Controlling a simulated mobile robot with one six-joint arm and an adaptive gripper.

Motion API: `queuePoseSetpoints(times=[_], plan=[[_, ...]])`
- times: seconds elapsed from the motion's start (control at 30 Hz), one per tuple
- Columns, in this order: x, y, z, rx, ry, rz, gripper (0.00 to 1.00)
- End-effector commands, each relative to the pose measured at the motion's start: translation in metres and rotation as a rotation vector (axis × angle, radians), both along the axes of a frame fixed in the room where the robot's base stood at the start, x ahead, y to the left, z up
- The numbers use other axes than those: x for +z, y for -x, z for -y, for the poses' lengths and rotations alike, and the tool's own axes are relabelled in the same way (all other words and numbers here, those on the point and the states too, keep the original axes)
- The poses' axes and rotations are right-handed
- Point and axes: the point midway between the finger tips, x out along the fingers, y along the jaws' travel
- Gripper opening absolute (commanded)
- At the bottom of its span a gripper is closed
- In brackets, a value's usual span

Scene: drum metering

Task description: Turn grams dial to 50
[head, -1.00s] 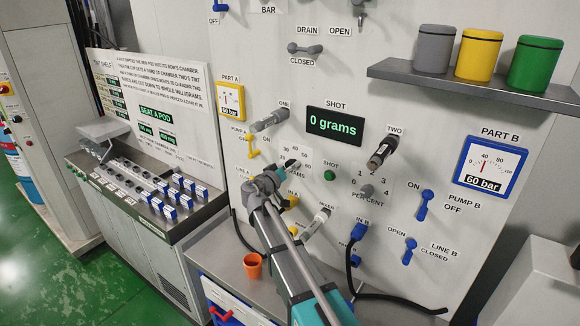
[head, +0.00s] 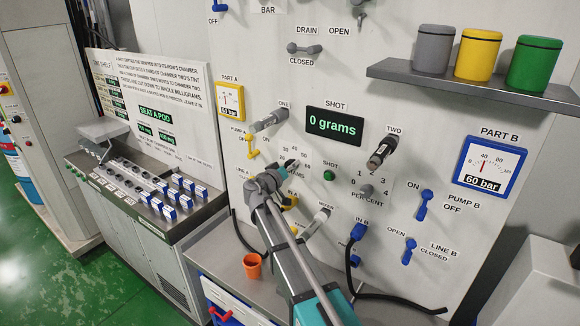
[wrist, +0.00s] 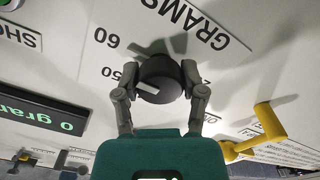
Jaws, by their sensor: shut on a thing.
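The grams dial (wrist: 160,80) is a round dark knob with a white pointer mark, on the white panel. In the wrist view its mark points left and slightly down, close to the printed 50, which is partly covered by a finger; I cannot tell if it lines up exactly. The 60 is clear of the fingers. My gripper (wrist: 160,74) is shut on the dial, one finger on each side. In the head view my gripper (head: 282,171) covers much of the dial. The shot display (head: 335,126) reads 0 grams.
A yellow lever (wrist: 262,130) stands out near the gripper's right side in the wrist view. The green shot button (head: 329,175) and the percent knob (head: 366,191) are right of the dial. An orange cup (head: 252,266) stands on the bench below.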

Motion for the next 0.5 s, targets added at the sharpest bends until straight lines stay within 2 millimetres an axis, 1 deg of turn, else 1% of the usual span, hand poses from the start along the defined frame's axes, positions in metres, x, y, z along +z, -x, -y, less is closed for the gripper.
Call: queuePoseSetpoints(times=[0.27, 0.5], plan=[[0.0002, -0.0003, -0.0004, 0.001, 0.025, -0.016, 0.06], [0.0002, -0.0002, -0.0006, 0.001, 0.110, -0.072, 0.06]])
